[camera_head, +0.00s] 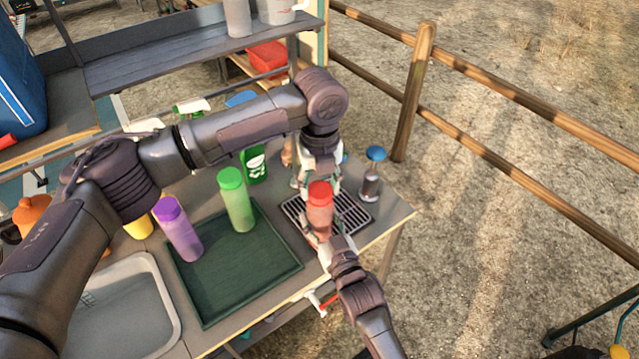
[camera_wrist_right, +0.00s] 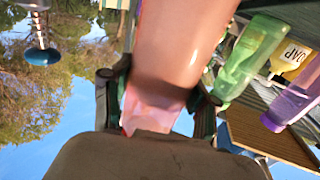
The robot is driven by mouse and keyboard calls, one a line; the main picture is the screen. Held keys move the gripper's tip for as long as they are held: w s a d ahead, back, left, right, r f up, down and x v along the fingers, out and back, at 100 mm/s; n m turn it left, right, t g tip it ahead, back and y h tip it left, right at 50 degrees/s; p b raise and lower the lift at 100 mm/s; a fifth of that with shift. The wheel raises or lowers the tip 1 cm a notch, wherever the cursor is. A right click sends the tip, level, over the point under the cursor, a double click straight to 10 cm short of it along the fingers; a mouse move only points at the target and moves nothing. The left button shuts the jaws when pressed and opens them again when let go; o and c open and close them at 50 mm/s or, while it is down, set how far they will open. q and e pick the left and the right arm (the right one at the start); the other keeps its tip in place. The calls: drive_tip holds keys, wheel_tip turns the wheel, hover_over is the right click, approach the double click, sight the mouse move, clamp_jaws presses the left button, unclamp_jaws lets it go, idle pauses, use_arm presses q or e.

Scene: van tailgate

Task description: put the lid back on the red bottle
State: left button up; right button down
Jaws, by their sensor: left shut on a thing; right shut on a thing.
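The red bottle (camera_head: 320,222) stands upright over the slatted drain grate, its body a dull translucent red. The bright red lid (camera_head: 319,190) is at its top, between the fingers of my left gripper (camera_head: 320,186), which reaches down from above and is shut on it. I cannot tell whether the lid is seated or just above the neck. My right gripper (camera_head: 328,248) comes from the near side and is shut on the bottle's body. In the right wrist view, which is upside down, the bottle (camera_wrist_right: 185,45) fills the space between the fingers.
A dark green tray (camera_head: 267,275) holds a green bottle (camera_head: 237,200) and a purple bottle (camera_head: 178,230). A blue-topped dispenser (camera_head: 372,175) stands right of the grate (camera_head: 352,212). A sink (camera_head: 125,310) is at front left. A wooden fence (camera_head: 415,85) lies beyond.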

use_arm(q)
drive_tip(key=m, duration=1.3)
drive_tip(key=o, duration=0.7)
drive_tip(key=shift+r, duration=0.1)
drive_tip(key=shift+r, duration=2.15)
drive_tip(key=shift+c, duration=0.5)
